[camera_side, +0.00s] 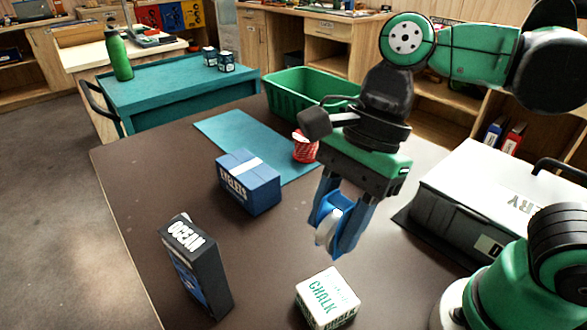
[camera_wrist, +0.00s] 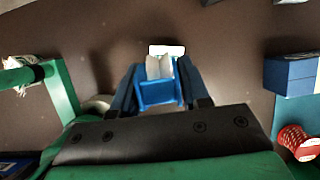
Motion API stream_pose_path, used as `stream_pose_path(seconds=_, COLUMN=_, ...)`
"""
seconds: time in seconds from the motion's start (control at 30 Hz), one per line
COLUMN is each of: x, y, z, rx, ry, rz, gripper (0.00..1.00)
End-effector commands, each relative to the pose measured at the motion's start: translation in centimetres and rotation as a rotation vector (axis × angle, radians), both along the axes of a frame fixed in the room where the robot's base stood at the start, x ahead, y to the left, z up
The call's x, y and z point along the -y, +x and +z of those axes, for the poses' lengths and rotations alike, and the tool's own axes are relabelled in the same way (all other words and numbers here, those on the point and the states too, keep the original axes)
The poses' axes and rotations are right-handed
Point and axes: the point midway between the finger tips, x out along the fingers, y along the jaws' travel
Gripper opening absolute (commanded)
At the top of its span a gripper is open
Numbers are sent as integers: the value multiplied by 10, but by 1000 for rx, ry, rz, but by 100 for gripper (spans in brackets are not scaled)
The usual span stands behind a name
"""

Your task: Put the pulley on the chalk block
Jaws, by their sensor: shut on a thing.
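The pulley (camera_side: 329,226) is blue with a white wheel. My gripper (camera_side: 341,240) is shut on it and holds it above the dark table. The pulley also shows between the fingers in the wrist view (camera_wrist: 159,86). The chalk block (camera_side: 327,298) is a white box with green CHALK lettering, standing on the table near the front edge of the side view. In that view it is lower in the picture than the pulley and apart from it. I cannot make out the chalk block clearly in the wrist view.
A blue eyelets box (camera_side: 249,182) and a tall dark box (camera_side: 196,266) stand to the left. A red cord spool (camera_side: 305,147) sits by a teal mat (camera_side: 222,129). A green bin (camera_side: 289,91) is behind, and a grey case (camera_side: 481,200) stands right.

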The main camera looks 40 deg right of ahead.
Motion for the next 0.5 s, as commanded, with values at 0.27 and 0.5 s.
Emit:
stream_pose_path(seconds=0.27, x=0, y=0, z=-51, rx=0, ry=0, rz=-1, gripper=0)
stream_pose_path(seconds=0.5, x=0, y=1, z=-66, rx=0, ry=0, rz=-1, gripper=0)
